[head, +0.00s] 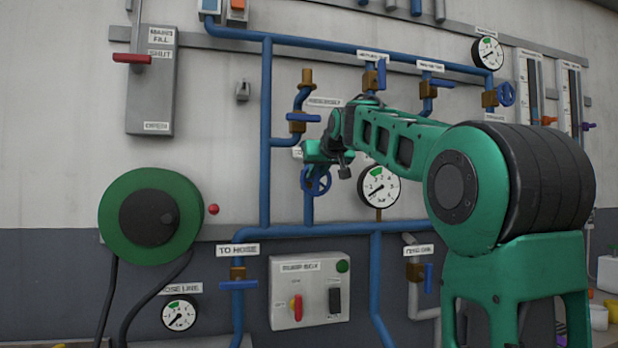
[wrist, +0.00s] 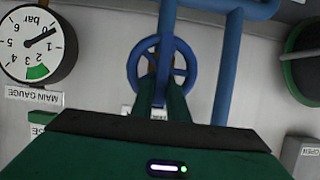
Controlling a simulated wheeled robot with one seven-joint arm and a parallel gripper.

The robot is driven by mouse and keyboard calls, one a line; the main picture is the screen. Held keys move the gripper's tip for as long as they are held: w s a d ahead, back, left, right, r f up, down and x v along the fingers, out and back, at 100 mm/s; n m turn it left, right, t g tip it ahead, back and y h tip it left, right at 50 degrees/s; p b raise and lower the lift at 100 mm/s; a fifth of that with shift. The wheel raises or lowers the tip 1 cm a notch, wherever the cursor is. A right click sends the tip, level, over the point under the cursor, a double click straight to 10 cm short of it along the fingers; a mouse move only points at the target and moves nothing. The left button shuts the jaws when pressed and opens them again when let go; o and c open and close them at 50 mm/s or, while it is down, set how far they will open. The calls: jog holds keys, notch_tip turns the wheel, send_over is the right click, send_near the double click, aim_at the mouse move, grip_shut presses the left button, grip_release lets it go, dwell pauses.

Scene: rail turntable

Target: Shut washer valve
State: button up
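No label that I can read clearly says washer, so I cannot tell which valve it is. Two upper valves carry blue lever handles, one upright (head: 381,75) and one level (head: 441,84), under small blurred labels. Another blue lever (head: 303,117) lies level on the left branch. My gripper (head: 314,164) is at a blue handwheel (head: 327,183). In the wrist view, my gripper's green fingers (wrist: 162,94) are close together and overlap the near part of the handwheel (wrist: 133,64). Whether they grip its rim is hidden.
The main gauge (head: 378,187) is beside the handwheel and also shows in the wrist view (wrist: 22,40). Blue pipes (head: 266,150) run along the wall. A green hose reel (head: 117,212) and a grey pump box (head: 309,292) are to the left and below.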

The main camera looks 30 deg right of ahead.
jog(key=shift+a, duration=0.35)
grip_shut()
jog(key=shift+d, duration=0.1)
jog(key=shift+d+m+y, duration=0.4)
jog(key=shift+m+y, duration=0.1)
jog(key=shift+m, duration=0.2)
jog(key=shift+s+d+f+m+t+y, duration=0.1)
jog(key=shift+d+f+m+t+y, duration=0.5)
jog(key=shift+m, duration=1.4)
jog(key=shift+s+d+f+m+t+y, duration=0.2)
jog(key=shift+m+t+y, duration=0.8)
jog(key=shift+m, duration=1)
jog(key=shift+s+d+f+m+t+y, duration=0.15)
jog(key=shift+f+m+t+y, duration=0.5)
jog(key=shift+m, duration=1.35)
jog(key=shift+w+r+y, duration=0.1)
jog(key=shift+r+y, duration=0.05)
jog(key=shift+y, duration=0.1)
jog(key=shift+t, duration=0.25)
